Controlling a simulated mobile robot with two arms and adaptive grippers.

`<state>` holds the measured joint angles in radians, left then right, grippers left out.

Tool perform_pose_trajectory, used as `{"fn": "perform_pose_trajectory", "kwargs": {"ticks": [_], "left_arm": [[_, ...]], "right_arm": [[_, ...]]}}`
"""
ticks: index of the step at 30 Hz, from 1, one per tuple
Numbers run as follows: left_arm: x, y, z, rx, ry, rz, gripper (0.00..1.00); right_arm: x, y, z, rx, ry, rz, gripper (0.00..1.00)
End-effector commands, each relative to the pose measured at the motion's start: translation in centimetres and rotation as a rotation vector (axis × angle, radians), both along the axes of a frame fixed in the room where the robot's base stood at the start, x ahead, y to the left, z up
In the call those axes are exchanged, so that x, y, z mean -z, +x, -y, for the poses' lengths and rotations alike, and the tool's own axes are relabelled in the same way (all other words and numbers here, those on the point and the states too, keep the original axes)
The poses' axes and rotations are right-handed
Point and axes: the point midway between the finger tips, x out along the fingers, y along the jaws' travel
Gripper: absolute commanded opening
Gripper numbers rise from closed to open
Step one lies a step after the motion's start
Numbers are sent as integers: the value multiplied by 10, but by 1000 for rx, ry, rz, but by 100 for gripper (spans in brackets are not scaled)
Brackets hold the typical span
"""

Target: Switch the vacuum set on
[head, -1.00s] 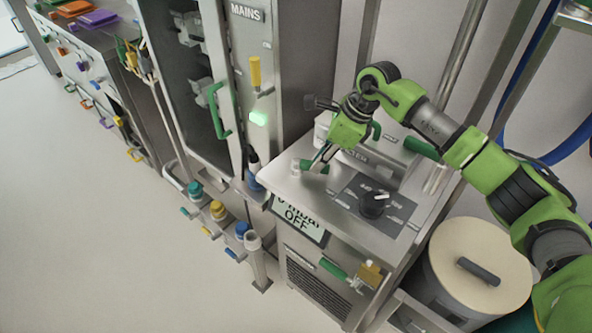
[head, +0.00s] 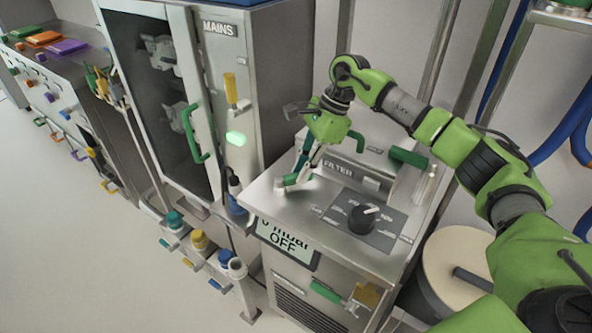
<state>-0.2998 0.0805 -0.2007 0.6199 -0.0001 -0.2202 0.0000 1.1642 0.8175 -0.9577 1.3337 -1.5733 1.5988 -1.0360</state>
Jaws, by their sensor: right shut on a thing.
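The vacuum set is the steel cabinet (head: 262,203) with a sloping front display (head: 284,240) that reads "0 mbar OFF". A black rotary knob (head: 363,218) with a white pointer stands on its dark dial plate. My left gripper is not in view.
A box marked FILTER (head: 350,172) with a green handle stands behind the dial. The MAINS cabinet (head: 262,85), with a lit green lamp (head: 236,138), is at left. A lidded drum (head: 455,262) is at right. Floor at lower left is clear.

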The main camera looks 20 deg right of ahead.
Motion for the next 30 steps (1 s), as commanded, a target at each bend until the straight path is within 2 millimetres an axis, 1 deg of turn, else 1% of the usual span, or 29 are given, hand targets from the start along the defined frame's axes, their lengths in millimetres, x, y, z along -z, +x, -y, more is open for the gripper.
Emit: {"fn": "perform_pose_trajectory", "kwargs": {"ticks": [8, 9, 10, 11, 20, 23, 26, 30], "left_arm": [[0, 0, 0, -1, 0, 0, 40], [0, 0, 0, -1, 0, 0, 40], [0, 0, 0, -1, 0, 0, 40], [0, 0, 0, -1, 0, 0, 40], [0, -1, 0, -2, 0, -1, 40], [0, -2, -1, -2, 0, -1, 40], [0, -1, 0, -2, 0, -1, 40], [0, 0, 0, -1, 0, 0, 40]], "right_arm": [[-1, 1, 0, 2, 0, 4, 0], [-1, 1, 0, 2, 0, 4, 20], [-1, 1, 0, 2, 0, 4, 28], [-1, 1, 0, 2, 0, 4, 32], [-1, 0, 0, 1, 0, 1, 32], [-5, 1, 2, 2, 0, 1, 32], [-16, 0, 6, 2, 1, 3, 32], [-43, 0, 17, 3, 0, 5, 32]]}}
